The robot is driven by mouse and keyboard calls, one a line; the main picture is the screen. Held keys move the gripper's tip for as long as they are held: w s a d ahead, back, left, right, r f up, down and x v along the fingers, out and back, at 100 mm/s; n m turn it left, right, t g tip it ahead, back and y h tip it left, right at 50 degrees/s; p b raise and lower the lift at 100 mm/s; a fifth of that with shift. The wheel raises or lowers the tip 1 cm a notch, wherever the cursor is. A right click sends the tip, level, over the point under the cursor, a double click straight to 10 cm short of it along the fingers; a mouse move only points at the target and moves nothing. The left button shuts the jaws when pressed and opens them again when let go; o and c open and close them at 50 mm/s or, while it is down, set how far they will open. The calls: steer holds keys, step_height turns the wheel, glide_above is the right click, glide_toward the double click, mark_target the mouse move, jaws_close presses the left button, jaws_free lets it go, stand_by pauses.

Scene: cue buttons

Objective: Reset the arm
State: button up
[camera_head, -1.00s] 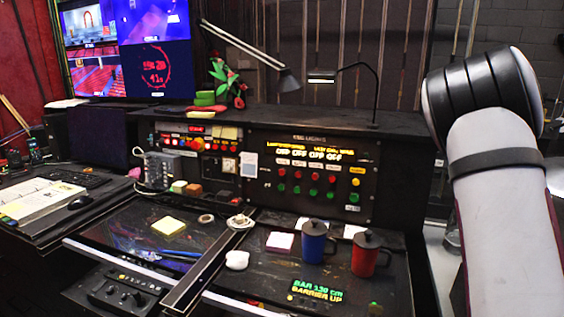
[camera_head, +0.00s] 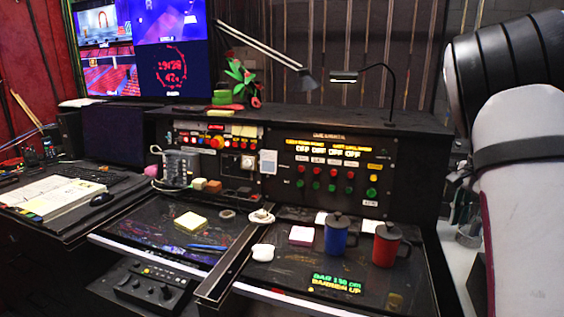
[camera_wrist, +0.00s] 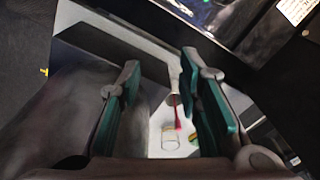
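My arm fills the right edge of the head view, with its dark ribbed joint and white link. My gripper is outside the head view. In the wrist view my gripper (camera_wrist: 157,88) is open, its two green-padded fingers apart with nothing between them. Behind the fingers are a white surface, a dark box shape and a small red-pink item (camera_wrist: 177,118), too blurred to name. The cue panel (camera_head: 330,170) stands at the back of the desk, with rows of red and green buttons and lit OFF signs.
A blue mug (camera_head: 337,238) and a red mug (camera_head: 384,250) stand on the desk's right part, near my arm. Sticky notes (camera_head: 190,221) lie on the desk. A desk lamp (camera_head: 307,82) and a monitor (camera_head: 135,50) rise behind. An open book (camera_head: 50,196) lies at left.

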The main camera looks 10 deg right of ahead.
steer(key=s+a+r+n+t+y, duration=0.1)
steer(key=s+a+r+n, duration=0.25)
steer(key=a, duration=0.35)
steer(key=s+a+r+n, duration=0.2)
steer(key=s+a, duration=0.2)
steer(key=a, duration=0.3)
steer(key=s+a+r+n+t+y, duration=0.1)
steer(key=s+a+r+n, duration=0.2)
steer(key=a, duration=0.4)
steer(key=s+a+f+n+t, duration=0.1)
steer(key=s+a+n, duration=0.3)
steer(key=s, duration=0.3)
steer(key=s+a+f+n+t+h, duration=0.1)
steer(key=s+a+n, duration=0.3)
steer(key=s, duration=0.4)
steer(key=shift+a+f+n, duration=0.35)
steer(key=shift+a+f, duration=0.25)
steer(key=shift+a, duration=0.2)
steer(key=shift+s, duration=0.1)
